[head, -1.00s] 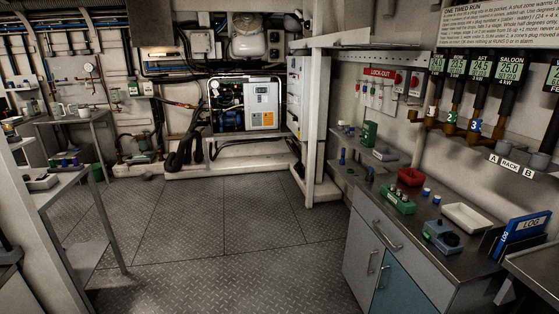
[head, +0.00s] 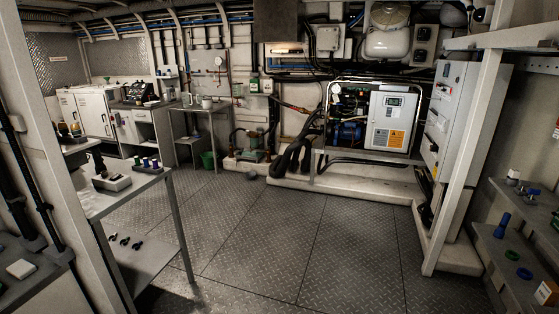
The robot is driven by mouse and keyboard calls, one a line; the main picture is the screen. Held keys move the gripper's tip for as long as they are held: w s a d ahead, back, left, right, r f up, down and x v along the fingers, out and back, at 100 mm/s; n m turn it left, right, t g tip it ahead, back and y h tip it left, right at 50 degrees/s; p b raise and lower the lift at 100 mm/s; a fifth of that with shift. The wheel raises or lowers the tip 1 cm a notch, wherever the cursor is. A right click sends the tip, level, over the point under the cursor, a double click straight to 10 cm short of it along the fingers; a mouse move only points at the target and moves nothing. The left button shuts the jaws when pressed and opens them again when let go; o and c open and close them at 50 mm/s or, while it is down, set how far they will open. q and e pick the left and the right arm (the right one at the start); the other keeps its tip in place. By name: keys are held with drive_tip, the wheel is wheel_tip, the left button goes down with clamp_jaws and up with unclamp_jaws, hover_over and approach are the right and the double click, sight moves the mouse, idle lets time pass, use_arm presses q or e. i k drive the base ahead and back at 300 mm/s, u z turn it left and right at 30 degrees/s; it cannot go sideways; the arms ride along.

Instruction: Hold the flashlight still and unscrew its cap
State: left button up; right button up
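I cannot pick out a flashlight or its cap for certain. A small blue upright object (head: 502,225) stands on the grey shelf at the right edge, too small to identify. A green ring-like piece (head: 512,255) and a blue one (head: 525,273) lie near it. Neither of my grippers is in view.
Open tread-plate floor (head: 260,230) fills the middle. A metal table (head: 125,197) with small bottles stands at left. A white post (head: 465,150) and the grey shelf unit (head: 485,240) bound the right. A chiller unit (head: 392,122) stands on a low plinth (head: 350,190) at the back.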

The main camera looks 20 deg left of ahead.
sight(100, 167)
drive_tip(key=u, duration=1)
drive_tip(key=i, duration=1.05)
drive_tip(key=u, duration=0.9)
